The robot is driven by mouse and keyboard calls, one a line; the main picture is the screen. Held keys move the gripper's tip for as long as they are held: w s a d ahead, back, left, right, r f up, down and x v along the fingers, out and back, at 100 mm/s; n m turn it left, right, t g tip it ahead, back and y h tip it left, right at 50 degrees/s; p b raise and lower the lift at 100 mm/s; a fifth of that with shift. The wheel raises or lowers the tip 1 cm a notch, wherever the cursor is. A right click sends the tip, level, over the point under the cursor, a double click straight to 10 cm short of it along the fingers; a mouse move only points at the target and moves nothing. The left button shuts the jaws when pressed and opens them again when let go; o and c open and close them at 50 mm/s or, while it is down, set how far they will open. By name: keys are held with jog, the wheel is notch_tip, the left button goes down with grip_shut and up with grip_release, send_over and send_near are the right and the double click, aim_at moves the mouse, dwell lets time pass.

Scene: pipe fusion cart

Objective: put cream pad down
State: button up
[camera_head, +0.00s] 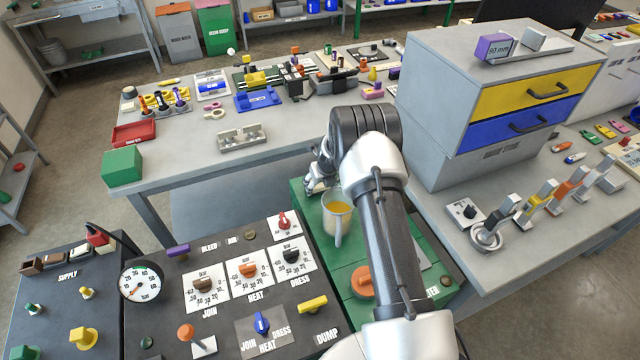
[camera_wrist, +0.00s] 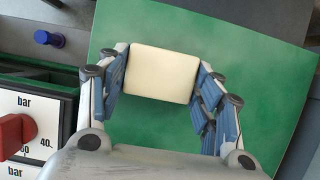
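The cream pad (camera_wrist: 161,73) is a pale rounded block between the two blue-lined fingers of my gripper (camera_wrist: 163,85) in the wrist view. The fingers meet its left and right sides, so my gripper is shut on it. Below it is a green surface (camera_wrist: 260,60); I cannot tell whether the pad touches it. In the head view my gripper (camera_head: 318,184) is low over the back end of the green cart top (camera_head: 312,245), mostly behind my arm. The pad cannot be made out clearly there.
A clear jug with yellow contents (camera_head: 338,215) stands close in front of my gripper. An orange round knob (camera_head: 363,281) is nearer on the green top. The dark control panel (camera_head: 235,290) lies left, and a grey drawer cabinet (camera_head: 440,110) stands right.

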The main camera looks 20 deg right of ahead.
jog(key=o, duration=0.4)
jog(key=shift+c, duration=0.2)
jog(key=shift+r, duration=0.1)
jog(key=shift+r, duration=0.35)
jog(key=s+a+r+n+p, duration=0.1)
jog(key=s+a+r+n, duration=0.35)
jog(key=r, duration=0.75)
jog(key=s+a+r+n+p, duration=0.1)
jog(key=s+a+r+n, duration=0.1)
jog(key=s+r+n, duration=0.7)
jog(key=s+a+r+n+p, duration=0.1)
jog(key=s+a+r+n, duration=0.25)
jog(key=r, duration=1.05)
jog(key=s+a+r+n, duration=0.2)
jog(key=s+n, duration=0.7)
jog(key=s, duration=0.4)
jog(key=s+a+r+n, duration=0.1)
jog(key=s+r+n, duration=0.2)
jog(key=s+n, duration=0.7)
jog(key=s, duration=0.4)
jog(key=shift+a+r, duration=0.2)
jog(key=shift+a, duration=0.2)
